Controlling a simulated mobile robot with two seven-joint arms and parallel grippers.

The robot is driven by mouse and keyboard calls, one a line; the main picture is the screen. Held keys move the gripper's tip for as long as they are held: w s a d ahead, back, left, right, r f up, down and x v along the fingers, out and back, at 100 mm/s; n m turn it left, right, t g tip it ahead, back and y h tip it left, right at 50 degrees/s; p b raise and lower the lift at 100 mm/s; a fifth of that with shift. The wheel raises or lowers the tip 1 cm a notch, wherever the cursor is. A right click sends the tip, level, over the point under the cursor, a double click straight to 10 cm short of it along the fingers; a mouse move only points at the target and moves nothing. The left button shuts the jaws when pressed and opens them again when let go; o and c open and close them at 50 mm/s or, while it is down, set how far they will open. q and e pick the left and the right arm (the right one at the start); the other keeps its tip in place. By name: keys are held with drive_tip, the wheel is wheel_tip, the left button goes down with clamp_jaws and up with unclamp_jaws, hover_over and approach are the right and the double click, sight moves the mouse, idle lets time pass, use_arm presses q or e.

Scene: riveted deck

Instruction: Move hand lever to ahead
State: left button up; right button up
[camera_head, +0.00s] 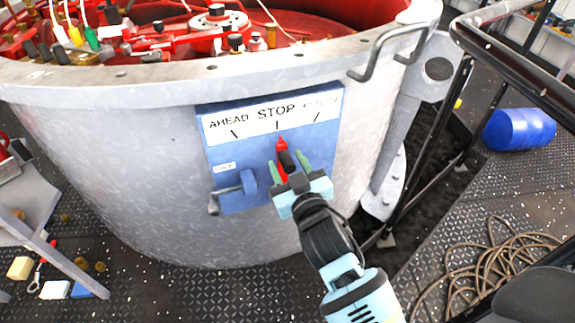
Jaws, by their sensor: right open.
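The blue panel (218,143) is fixed to the side of the large grey drum. Its white strip reads AHEAD at left and STOP in the middle; the word at right is washed out. The hand lever (282,145) has a red pointed tip and a dark part below it. The tip points up at the STOP mark. My right gripper (287,168) is open in front of the panel, with one green finger on each side of the lever. I cannot tell whether they touch it. The lever's lower part is hidden behind the gripper. My left gripper is not in view.
A blue latch (247,184) with a metal pin sits at the panel's lower left, under a small LOCK label. A metal handle (385,50) and black railing (455,100) stand to the right. A blue barrel (519,129) and coiled rope (490,262) lie on the deck.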

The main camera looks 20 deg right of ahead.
drive_tip(key=shift+w, duration=0.2)
clamp_jaws()
idle(0.4)
